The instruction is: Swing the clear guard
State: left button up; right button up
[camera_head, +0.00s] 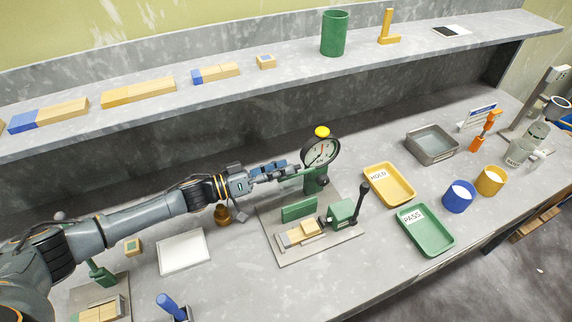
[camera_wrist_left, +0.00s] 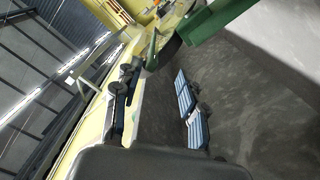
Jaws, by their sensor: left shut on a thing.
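A press fixture with a grey baseplate (camera_head: 335,247) stands mid-bench. It carries a green post (camera_head: 316,182), a round dial gauge (camera_head: 320,151) with a yellow top, a green upright plate (camera_head: 299,209) and a black-knobbed lever (camera_head: 361,203). I cannot clearly make out a clear guard on it. My left gripper (camera_head: 289,174) reaches in from the left, beside the post just below the gauge. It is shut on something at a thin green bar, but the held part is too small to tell. A green part also shows near the fingers in the left wrist view (camera_wrist_left: 207,20).
A wooden block (camera_head: 310,229) lies at the fixture's front. A yellow HOLD tray (camera_head: 389,184) and green PASS tray (camera_head: 425,229) lie to its right, with blue (camera_head: 459,197) and yellow (camera_head: 490,181) cups beyond. A white plate (camera_head: 184,251) lies left. A shelf (camera_head: 300,62) runs behind.

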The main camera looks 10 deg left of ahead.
pick_arm(q)
jog(key=p+v, duration=0.2)
jog(key=v, duration=1.2)
jog(key=shift+a, duration=0.2)
dwell(0.6)
jog(key=shift+w, duration=0.15)
notch_tip(320, 180, up, 10)
dwell(0.6)
